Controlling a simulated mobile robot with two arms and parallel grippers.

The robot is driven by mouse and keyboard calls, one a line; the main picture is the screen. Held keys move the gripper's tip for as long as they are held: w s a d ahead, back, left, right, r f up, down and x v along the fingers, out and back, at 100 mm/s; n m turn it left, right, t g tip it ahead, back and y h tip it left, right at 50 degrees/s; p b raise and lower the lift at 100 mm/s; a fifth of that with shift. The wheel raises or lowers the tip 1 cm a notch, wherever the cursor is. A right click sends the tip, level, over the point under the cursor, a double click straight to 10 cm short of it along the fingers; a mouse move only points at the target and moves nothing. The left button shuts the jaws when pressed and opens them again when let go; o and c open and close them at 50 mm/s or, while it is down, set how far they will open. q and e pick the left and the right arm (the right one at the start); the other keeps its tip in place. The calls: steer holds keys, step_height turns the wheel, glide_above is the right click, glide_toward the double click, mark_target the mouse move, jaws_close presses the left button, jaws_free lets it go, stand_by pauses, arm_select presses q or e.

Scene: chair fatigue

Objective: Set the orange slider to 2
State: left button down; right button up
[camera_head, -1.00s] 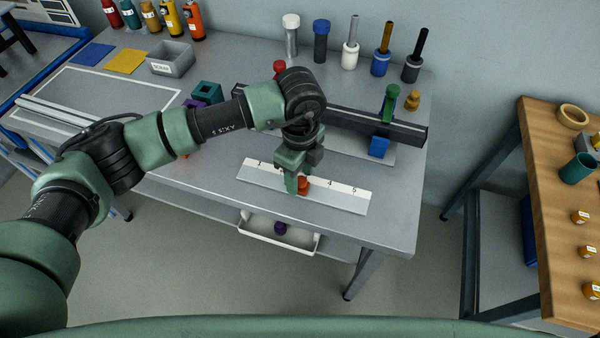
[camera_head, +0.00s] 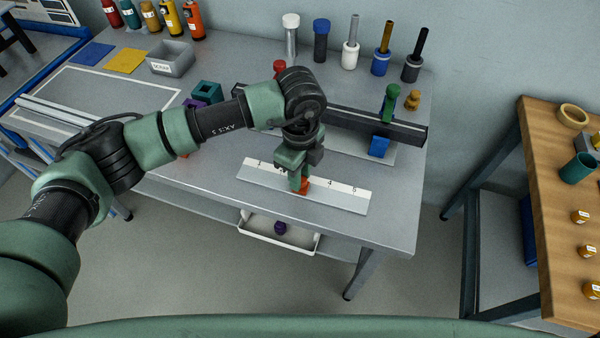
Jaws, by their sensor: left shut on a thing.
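The orange slider (camera_head: 303,187) sits on a pale scale strip (camera_head: 340,200) near the front of the grey table. The strip's visible marks are 1 at its left, then 4 and 5 to the right; the marks between are hidden by my gripper. The slider stands left of the 4, in the hidden stretch. My left gripper (camera_head: 299,184) comes down from above and is shut on the orange slider, covering much of it. My right gripper is not in view.
A dark rail with a green-handled piece (camera_head: 389,104) and a blue block (camera_head: 378,146) stands behind the strip. Several capped cylinders line the back. An open drawer (camera_head: 290,240) holds a purple piece below the front edge. A wooden table (camera_head: 555,180) stands at right.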

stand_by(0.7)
arm_select(q)
steer(key=a, duration=0.1)
steer(key=w+a+b, duration=0.1)
steer(key=a, duration=0.3)
steer(key=shift+w, duration=0.35)
steer(key=shift+w+a, duration=0.1)
steer(key=shift+a, duration=0.35)
steer(key=shift+d+r, duration=0.1)
steer(key=c, duration=1.2)
jaws_free()
step_height(320, 180, up, 8)
steer(key=shift+f+b, duration=0.15)
steer(key=shift+b, duration=0.6)
